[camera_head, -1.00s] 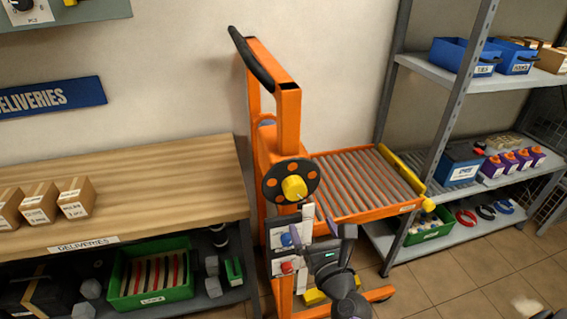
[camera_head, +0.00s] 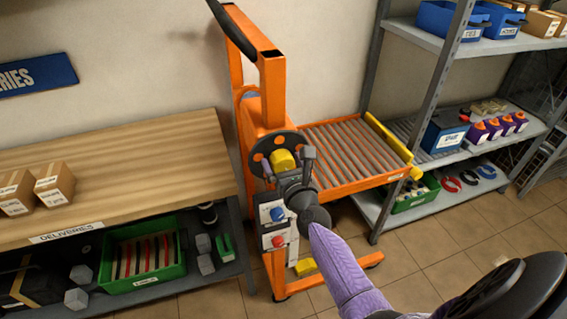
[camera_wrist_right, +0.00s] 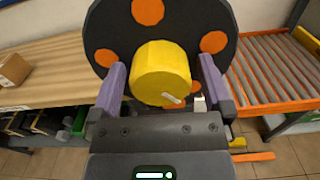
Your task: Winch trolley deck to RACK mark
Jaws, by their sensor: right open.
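The orange winch trolley (camera_head: 271,95) stands between the deliveries bench and the shelf rack. Its roller deck (camera_head: 345,150) extends right, beside the rack's middle shelf. The winch wheel is a dark disc with orange spots (camera_wrist_right: 104,57) and a yellow knob (camera_wrist_right: 160,72) at its centre; the knob also shows in the head view (camera_head: 283,160). My right gripper (camera_wrist_right: 160,85) is open, with a finger on each side of the yellow knob; contact is not clear. A panel with a blue button (camera_head: 277,214) and a red button (camera_head: 278,240) sits below the wheel. The RACK mark cannot be made out.
The wooden deliveries bench (camera_head: 120,170) with small cartons (camera_head: 54,182) is at left, with a green crate (camera_head: 143,283) beneath. The metal rack (camera_head: 436,90) holds a blue battery (camera_head: 445,130) and blue bins.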

